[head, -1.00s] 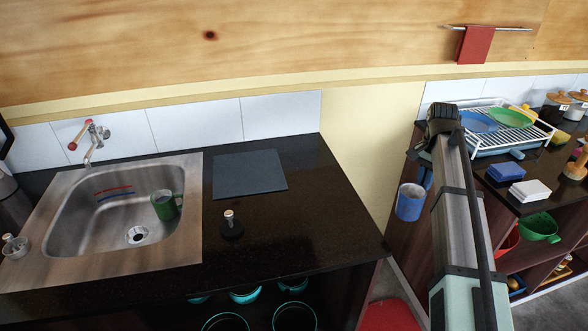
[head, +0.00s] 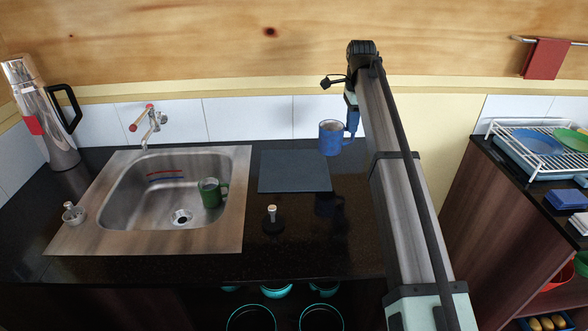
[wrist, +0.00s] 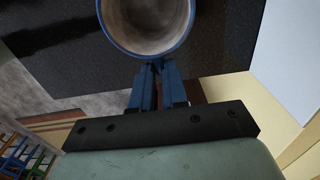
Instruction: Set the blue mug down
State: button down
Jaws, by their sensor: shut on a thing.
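The blue mug (head: 331,139) is upright in the head view, held in the air over the right part of the dark counter. A dark patch like its shadow or reflection lies on the counter below it, apart from it. My gripper (head: 352,122) is shut on the mug's right side, at its handle. In the wrist view the mug (wrist: 146,22) shows its open, empty-looking inside, and my gripper's blue fingers (wrist: 157,75) meet at its edge. The handle is mostly hidden by the fingers.
A dark slate board (head: 295,171) lies left of the mug, with a small black-based stopper (head: 272,221) in front. The sink (head: 160,225) holds a green mug (head: 210,193). A flask (head: 42,115) stands far left. Bare counter (head: 335,240) lies in front of the mug.

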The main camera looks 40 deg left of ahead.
aim_at(330, 143)
jog(key=s+a+r, duration=0.2)
jog(key=s+a, duration=0.1)
jog(key=a, duration=0.2)
jog(key=shift+m, duration=0.4)
jog(key=shift+a+f, duration=0.15)
jog(key=shift+f, duration=2.4)
jog(key=shift+a+f, duration=0.15)
jog(key=shift+f, duration=2.4)
jog(key=shift+f, duration=0.1)
jog(key=c, duration=1.1)
grip_release()
jog(key=shift+c, duration=0.2)
notch_tip(330, 143, up, 12)
jog(key=shift+d, duration=0.1)
